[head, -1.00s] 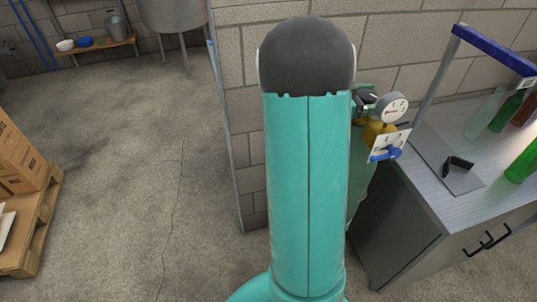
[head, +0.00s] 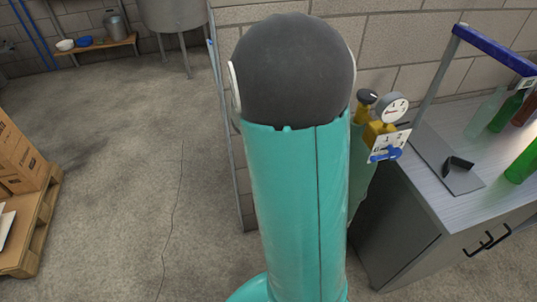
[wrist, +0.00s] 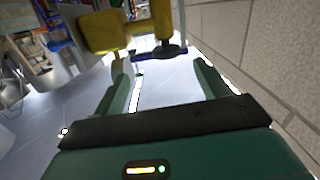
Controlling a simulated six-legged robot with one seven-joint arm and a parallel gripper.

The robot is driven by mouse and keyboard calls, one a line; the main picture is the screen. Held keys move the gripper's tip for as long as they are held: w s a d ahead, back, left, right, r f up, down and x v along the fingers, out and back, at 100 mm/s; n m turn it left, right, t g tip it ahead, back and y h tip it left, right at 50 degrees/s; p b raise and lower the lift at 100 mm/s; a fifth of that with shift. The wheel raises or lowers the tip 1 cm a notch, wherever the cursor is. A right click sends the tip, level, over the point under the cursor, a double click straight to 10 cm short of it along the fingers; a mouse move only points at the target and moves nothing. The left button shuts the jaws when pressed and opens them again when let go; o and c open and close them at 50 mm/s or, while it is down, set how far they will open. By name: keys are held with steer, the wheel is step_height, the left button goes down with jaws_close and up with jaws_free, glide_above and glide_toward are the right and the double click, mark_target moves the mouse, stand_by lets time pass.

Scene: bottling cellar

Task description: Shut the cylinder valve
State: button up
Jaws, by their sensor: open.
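The gas cylinder (head: 361,180) is green and stands against the block wall, mostly hidden behind my arm. On its top is a yellow valve body (head: 362,114) with a dark knob (head: 367,97). A round white gauge (head: 391,107), a yellow regulator block (head: 379,134) and a marked white plate with a blue handle (head: 387,154) sit beside it. In the wrist view my gripper (wrist: 165,75) is open and empty, its green fingers apart. Yellow fittings (wrist: 104,32) and a dark blue bar (wrist: 161,53) show just beyond the fingertips; contact cannot be told.
A grey bench (head: 458,203) with green bottles (head: 520,165) and a blue-topped frame (head: 495,50) stands at right. The block wall (head: 390,50) is close behind the cylinder. A pallet with boxes (head: 20,160) is at left. The floor between is clear.

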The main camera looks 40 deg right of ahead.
steer(key=s+a+f+n+t+y, duration=0.1)
steer(key=a+n+t+y, duration=0.5)
steer(key=a, duration=1.4)
steer(key=n+y, duration=0.3)
steer(key=n, duration=0.3)
steer(key=shift+a+f+t+y, duration=0.25)
steer(key=shift+a+t+y, duration=0.05)
steer(key=shift+a+t, duration=0.1)
steer(key=shift+r, duration=0.1)
